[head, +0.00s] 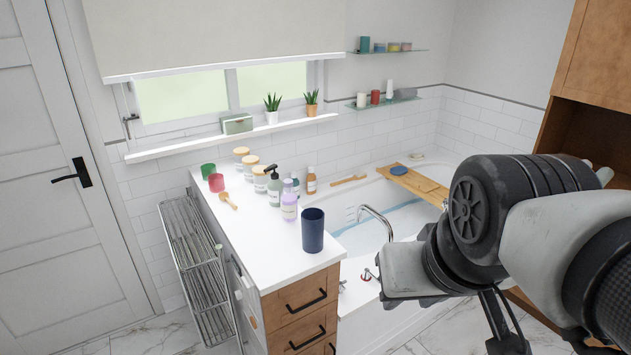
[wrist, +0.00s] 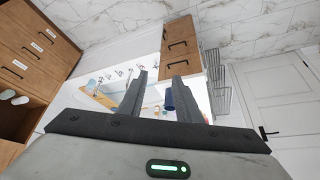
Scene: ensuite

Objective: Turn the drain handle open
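The bathtub (head: 405,215) stands along the back right wall, with a curved chrome tap (head: 378,218) on its near rim. A small handle with a red part (head: 367,275) sits on the near tub ledge, and a second small metal handle (head: 342,286) is left of it, beside the cabinet. I cannot tell which is the drain handle. Several tiny fixtures also show along the tub edge in the wrist view, too small to tell apart. My gripper (wrist: 160,82) is open and empty in the wrist view, its fingers apart, touching none of the handles.
A white counter (head: 255,245) over wooden drawers (head: 300,305) stands left of the tub, bearing bottles, jars and a dark blue cup (head: 313,230). A wooden bath tray (head: 420,185) spans the tub. A metal rack (head: 195,265) hangs left. Marble floor is clear in front.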

